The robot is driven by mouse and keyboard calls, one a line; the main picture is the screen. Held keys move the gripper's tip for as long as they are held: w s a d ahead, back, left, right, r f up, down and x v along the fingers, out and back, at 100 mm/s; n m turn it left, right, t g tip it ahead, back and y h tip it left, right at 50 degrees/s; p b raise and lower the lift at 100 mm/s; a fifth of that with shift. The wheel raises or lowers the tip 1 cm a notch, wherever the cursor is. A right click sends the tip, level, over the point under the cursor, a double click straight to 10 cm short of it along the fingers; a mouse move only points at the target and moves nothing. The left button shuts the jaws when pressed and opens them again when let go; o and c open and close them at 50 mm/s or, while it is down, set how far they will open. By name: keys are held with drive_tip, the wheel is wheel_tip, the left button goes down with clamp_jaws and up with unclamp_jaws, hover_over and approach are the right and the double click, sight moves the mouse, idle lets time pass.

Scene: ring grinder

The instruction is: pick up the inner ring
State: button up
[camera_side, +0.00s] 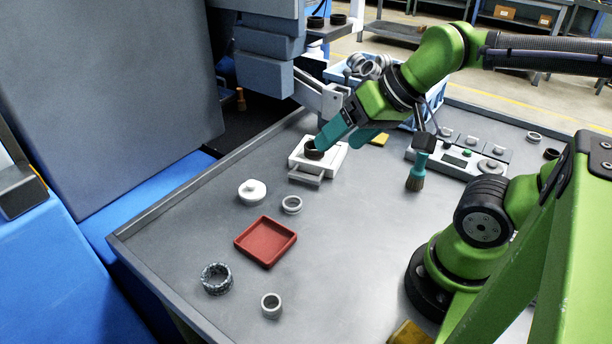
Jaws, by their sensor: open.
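My gripper (340,143) has teal fingers and points down and left over a white fixture block (303,168). A small dark ring (313,154) sits on this block, right by the tip of the near-left finger. It may be the inner ring; the picture does not settle which ring is meant. The fingers are apart, and the finger partly hides the dark ring. I cannot tell whether they touch it. Plain grey rings also stand on the table, one in the middle (291,205) and one near the front (271,305).
A red tray (240,242) lies left of centre. A white lidded round part (252,192) and a dark segmented ring (216,279) lie nearby.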

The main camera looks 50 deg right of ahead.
drive_tip(key=shift+c, duration=0.5)
drive_tip(key=shift+a, duration=0.1)
drive_tip(key=n+g+h, duration=0.2)
drive_tip(key=n+g, duration=0.5)
drive_tip(key=n, duration=1.9)
hover_over(271, 301)
drive_tip(key=f, duration=1.8)
drive_tip(key=shift+s, duration=0.2)
drive_tip(key=shift+w+f, duration=0.2)
drive_tip(key=shift+f, duration=2.55)
drive_tip(key=shift+r, duration=0.1)
drive_tip(key=c, duration=1.2)
